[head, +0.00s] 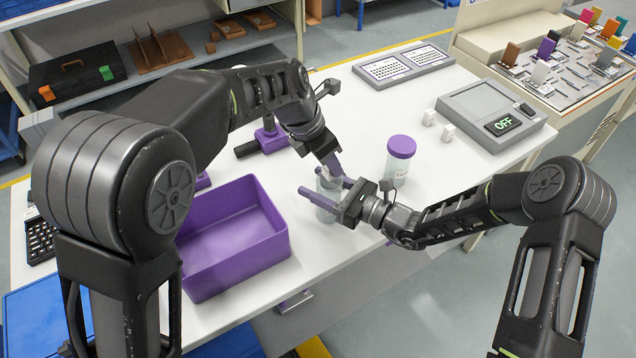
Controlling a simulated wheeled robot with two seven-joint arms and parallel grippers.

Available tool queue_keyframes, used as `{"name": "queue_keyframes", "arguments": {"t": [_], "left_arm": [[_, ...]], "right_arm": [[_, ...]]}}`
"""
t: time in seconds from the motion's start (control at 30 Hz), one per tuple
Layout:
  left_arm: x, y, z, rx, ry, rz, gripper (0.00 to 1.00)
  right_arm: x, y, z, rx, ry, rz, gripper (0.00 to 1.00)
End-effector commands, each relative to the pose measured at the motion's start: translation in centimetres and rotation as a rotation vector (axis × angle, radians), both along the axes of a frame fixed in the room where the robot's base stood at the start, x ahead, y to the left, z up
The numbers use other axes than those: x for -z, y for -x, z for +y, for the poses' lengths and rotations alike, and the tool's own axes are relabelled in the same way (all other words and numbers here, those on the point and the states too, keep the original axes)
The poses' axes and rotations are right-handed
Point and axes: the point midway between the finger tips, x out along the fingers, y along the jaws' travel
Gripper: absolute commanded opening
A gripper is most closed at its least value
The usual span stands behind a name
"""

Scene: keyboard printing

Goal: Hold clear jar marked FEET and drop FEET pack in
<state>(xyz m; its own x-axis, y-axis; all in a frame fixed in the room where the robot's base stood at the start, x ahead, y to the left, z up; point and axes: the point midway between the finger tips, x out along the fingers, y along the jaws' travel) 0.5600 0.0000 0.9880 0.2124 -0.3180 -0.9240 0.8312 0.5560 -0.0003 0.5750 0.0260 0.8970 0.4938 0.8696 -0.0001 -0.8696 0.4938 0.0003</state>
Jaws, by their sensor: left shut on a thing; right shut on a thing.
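A clear jar (326,212) without a visible lid stands near the table's front edge. My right gripper (312,199) reaches in from the right, and its purple fingers are shut around the jar's sides. My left gripper (334,166) comes down from the upper left with its fingertips at the jar's top. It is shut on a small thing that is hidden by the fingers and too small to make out. Any FEET marking on the jar cannot be read. A second clear jar with a purple lid (402,147) and a white label stands apart to the right.
An empty-looking purple bin (230,238) sits left of the jar. A purple-and-black tool (268,138) lies behind. A grey device (490,115) reading OFF, two small white blocks (438,125) and a keyboard tray (403,67) stand farther back. The table between them is clear.

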Motion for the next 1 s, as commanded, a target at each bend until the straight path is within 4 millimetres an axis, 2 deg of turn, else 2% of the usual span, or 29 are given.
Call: {"name": "queue_keyframes", "arguments": {"t": [0.17,0.2,0.5,0.8,1.0], "left_arm": [[0.0,0.0,0.0,0.0,0.0,0.0,0.0],[0.0,0.0,0.0,0.0,0.0,0.0,0.26],[0.0,0.0,0.0,0.001,0.0,0.0,0.5],[-0.2,0.0,0.0,0.001,0.001,-0.001,0.5],[-1.9,0.4,0.5,0.003,0.002,-0.004,0.5]], "right_arm": [[0.0,0.0,0.0,0.0,0.0,0.0,0.13],[0.0,0.0,0.0,0.0,0.0,0.0,0.13],[0.0,0.0,0.0,0.0,0.0,0.0,0.13],[0.0,0.0,0.0,0.0,0.0,0.0,0.13],[0.0,0.0,0.0,0.0,0.0,0.0,0.13]]}}
